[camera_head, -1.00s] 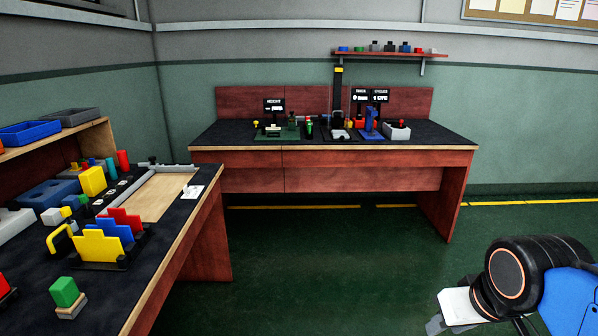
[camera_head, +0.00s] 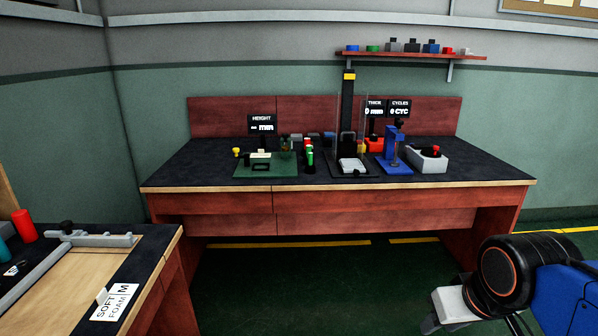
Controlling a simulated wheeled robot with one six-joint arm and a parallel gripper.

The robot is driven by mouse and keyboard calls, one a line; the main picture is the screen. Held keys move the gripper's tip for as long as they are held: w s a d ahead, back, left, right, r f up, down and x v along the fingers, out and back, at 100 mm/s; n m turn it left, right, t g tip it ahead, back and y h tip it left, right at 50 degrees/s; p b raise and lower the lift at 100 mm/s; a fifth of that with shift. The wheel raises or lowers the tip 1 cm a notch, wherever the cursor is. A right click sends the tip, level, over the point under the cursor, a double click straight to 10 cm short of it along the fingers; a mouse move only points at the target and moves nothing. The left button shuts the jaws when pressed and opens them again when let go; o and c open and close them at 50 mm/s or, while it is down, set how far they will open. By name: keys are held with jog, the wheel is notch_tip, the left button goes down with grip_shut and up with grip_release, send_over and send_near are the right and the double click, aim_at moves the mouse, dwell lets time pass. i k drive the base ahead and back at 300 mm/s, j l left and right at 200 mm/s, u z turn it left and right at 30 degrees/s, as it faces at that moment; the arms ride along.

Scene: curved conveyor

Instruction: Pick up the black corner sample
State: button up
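I cannot single out the black corner sample. Small dark pieces stand among the items at the middle of the far bench (camera_head: 210,177), near a grey block (camera_head: 296,141), but their shapes are too small to tell. Other dark pieces sit on the wall shelf (camera_head: 465,56). My gripper (camera_head: 432,325) is only partly in view at the lower right, below my black and blue wrist. It is over the floor, well apart from the bench. Its fingers are cut off or hidden, so I cannot see whether it is open.
The far bench carries a green height plate (camera_head: 270,171), a tall black press (camera_head: 347,110), a blue stand (camera_head: 393,160) and a grey box with a red button (camera_head: 428,160). A side table (camera_head: 150,250) with a wooden board fills the lower left. Green floor (camera_head: 320,290) lies open between.

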aim_at(327, 141)
jog(key=i+l+u, duration=0.1)
jog(key=i, duration=1.1)
